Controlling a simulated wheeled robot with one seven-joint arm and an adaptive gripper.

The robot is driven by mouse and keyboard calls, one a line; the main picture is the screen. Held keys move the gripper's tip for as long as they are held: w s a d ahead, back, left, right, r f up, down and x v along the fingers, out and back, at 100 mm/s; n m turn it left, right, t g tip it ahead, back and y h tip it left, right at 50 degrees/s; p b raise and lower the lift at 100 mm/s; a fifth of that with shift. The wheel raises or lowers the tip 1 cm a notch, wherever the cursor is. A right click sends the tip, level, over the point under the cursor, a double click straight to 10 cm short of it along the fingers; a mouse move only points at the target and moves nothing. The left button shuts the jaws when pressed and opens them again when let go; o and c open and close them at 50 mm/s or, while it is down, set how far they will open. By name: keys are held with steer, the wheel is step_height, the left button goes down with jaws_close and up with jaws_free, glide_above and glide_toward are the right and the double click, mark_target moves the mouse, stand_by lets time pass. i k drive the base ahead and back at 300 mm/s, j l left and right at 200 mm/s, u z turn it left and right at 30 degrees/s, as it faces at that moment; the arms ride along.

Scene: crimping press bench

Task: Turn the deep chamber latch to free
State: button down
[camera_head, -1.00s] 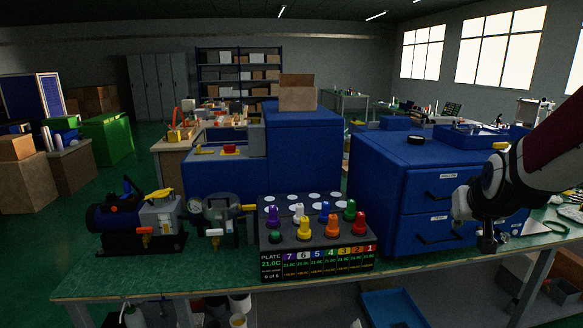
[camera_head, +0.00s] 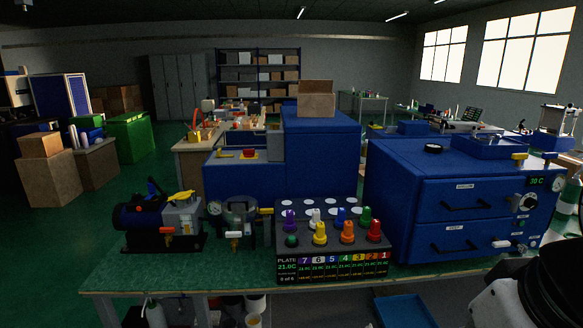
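The blue two-door chamber cabinet (camera_head: 395,205) stands at the right of the bench, its front facing right of centre. It has an upper door (camera_head: 465,205) and a lower door (camera_head: 460,240), each with a dark bar handle and a small label too small to read. A pale latch-like piece (camera_head: 501,244) sits at the right end of the lower door, with small fittings beside it. I cannot tell which way it is turned or which chamber is the deep one. My arm shows only as white and black links in the bottom right corner; my gripper's fingers are out of frame.
A plate stand with coloured knobs (camera_head: 333,255), a pressure pot (camera_head: 240,220) and a blue pump (camera_head: 145,222) stand to the left. A blue tray (camera_head: 405,312) lies below the bench.

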mark_target(497, 243)
steer(key=z, duration=0.9)
steer(key=i+j+u, duration=0.15)
steer(key=i+u, duration=0.25)
steer(key=i, duration=0.3)
